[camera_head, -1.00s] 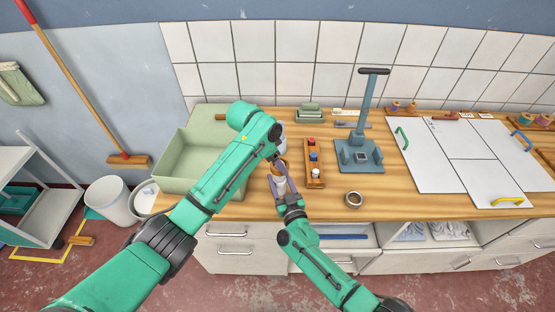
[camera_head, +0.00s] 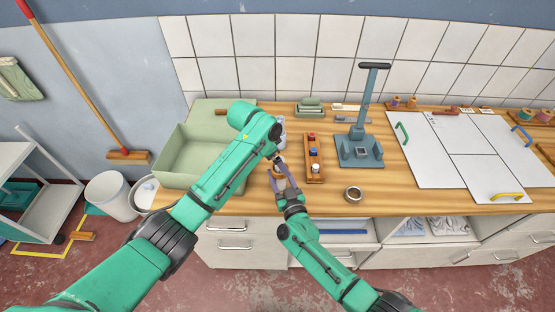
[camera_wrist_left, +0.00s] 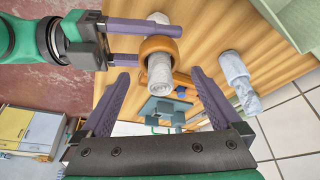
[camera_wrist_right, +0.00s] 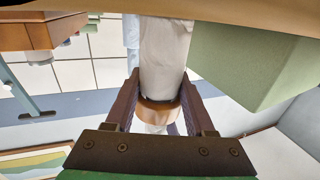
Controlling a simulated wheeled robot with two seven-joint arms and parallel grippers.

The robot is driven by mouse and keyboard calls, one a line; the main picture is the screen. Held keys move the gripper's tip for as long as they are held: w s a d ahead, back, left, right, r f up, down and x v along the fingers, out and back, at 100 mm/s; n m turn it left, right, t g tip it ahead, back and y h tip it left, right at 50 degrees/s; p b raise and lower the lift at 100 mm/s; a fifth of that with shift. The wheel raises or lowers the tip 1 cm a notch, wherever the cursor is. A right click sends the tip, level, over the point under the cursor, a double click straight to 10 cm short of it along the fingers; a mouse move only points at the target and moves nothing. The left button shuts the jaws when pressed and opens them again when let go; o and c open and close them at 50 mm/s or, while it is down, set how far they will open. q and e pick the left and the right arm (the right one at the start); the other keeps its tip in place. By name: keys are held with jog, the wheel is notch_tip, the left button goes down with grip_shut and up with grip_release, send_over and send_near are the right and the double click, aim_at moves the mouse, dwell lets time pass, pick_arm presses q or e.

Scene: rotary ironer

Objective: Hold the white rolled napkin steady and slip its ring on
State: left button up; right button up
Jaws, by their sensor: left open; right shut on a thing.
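The white rolled napkin (camera_wrist_left: 159,72) stands out on both sides of the orange-brown ring (camera_wrist_left: 157,47) in the left wrist view, so the ring is around it. My right gripper (camera_wrist_right: 158,108) is shut on the ring, with the napkin running through it. It comes in from below in the head view (camera_head: 282,184). My left gripper (camera_wrist_left: 163,90) is open, its fingers apart either side of the napkin's far end and not touching it. In the head view my left arm hides most of its own gripper.
A pale blue rolled cloth (camera_wrist_left: 238,80) stands nearby. A wooden block with coloured pegs (camera_head: 314,160), a blue-grey stand (camera_head: 361,150) and a small round ring-like dish (camera_head: 353,193) are to the right. A green bin (camera_head: 180,165) is at left. White boards (camera_head: 440,160) lie further right.

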pick_arm(q)
jog(key=shift+o, duration=0.2)
dwell(0.4)
notch_tip(320, 180, up, 11)
dwell(0.8)
jog(key=shift+r, duration=0.1)
pick_arm(e)
jog(key=o, duration=1)
